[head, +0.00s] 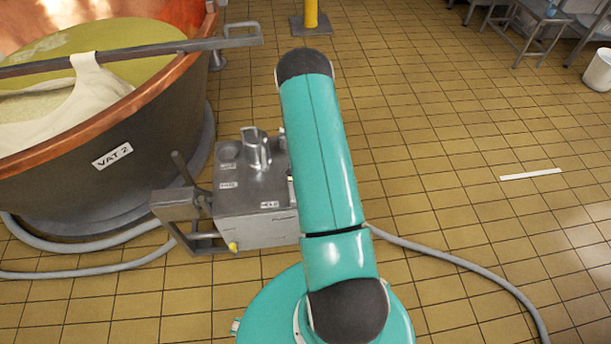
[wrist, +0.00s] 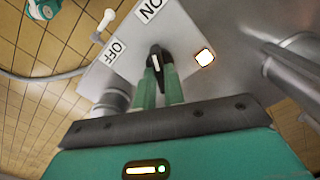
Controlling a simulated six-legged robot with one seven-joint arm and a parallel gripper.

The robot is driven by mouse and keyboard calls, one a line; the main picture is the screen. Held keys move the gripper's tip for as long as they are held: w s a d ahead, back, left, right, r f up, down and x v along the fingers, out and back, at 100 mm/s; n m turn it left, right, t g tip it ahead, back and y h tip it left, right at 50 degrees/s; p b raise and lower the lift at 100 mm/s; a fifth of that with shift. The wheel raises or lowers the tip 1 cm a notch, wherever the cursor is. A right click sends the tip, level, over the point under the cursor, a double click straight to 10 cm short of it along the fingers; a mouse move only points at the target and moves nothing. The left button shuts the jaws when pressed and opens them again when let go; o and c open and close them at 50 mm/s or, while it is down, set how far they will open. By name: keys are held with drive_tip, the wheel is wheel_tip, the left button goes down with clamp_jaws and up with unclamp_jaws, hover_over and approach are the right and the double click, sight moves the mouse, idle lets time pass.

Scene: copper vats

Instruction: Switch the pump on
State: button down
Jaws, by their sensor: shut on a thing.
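The pump switch is a black knob (wrist: 156,58) with a white pointer line, on a pale panel (wrist: 122,72) in the wrist view. An ON label (wrist: 151,8) lies above it and an OFF label (wrist: 115,50) to its left. The pointer line stands nearly upright in the picture, toward the ON side. A small square lamp (wrist: 204,57) right of the knob looks bright, pale with an orange edge. My gripper (wrist: 160,72) is shut on the knob with its two green fingers. In the head view my arm hides the gripper and knob; the grey metal pump unit (head: 258,228) shows left of the arm.
A copper vat (head: 150,115) labelled VAT 2 stands left of the pump unit. Grey hoses (head: 450,262) run across the tiled floor on both sides. A yellow post (head: 311,14) stands at the back, a white bin (head: 599,70) at far right. Floor to the right is mostly clear.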

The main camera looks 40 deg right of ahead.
drive_tip(key=c, duration=1.5)
unclamp_jaws()
wheel_tip(320, 180, up, 14)
drive_tip(key=shift+f, duration=0.1)
